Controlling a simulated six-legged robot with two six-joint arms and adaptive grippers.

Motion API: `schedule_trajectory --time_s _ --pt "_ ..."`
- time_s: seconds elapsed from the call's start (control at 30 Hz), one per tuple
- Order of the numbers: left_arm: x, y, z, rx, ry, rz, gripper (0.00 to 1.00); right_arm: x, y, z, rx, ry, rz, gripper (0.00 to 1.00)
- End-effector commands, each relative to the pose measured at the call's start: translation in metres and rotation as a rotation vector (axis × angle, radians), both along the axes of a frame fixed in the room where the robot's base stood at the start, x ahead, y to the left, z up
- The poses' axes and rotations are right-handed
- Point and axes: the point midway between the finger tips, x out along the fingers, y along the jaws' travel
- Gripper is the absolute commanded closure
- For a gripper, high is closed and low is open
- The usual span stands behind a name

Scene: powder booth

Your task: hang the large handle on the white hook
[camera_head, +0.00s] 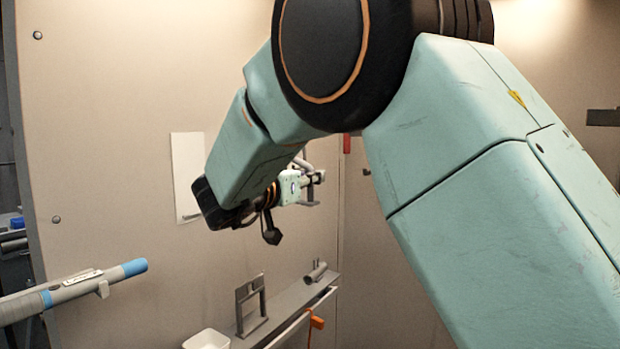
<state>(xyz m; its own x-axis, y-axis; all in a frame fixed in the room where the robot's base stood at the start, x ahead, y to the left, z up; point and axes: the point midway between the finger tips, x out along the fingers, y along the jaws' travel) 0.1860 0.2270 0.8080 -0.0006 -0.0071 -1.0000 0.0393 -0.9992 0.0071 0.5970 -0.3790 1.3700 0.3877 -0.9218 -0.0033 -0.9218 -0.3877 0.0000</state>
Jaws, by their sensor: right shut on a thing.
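My right arm crosses the view from the right and hides much of the middle. My right gripper (303,184) is far off and small, in front of the back panel. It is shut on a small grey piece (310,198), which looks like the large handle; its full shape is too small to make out. A pale curved piece (303,161) shows just above the gripper, partly behind my arm; I cannot tell whether it is the white hook or whether the handle touches it. My left gripper is not in view.
A grey shelf (285,303) below carries an upright grey frame (250,305) and a short grey tube (315,272). A white tray (207,340) stands at its near end. An orange hook (317,322) hangs below. A grey rod with blue bands (75,289) juts in from the left.

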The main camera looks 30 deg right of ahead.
Motion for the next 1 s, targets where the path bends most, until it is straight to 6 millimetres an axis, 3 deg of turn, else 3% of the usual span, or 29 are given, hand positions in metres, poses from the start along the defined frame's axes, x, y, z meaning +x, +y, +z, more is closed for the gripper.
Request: schedule_trajectory --time_s 1.0 --pt "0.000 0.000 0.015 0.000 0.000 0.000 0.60 0.013 -0.031 0.002 0.000 -0.003 0.000 1.00"
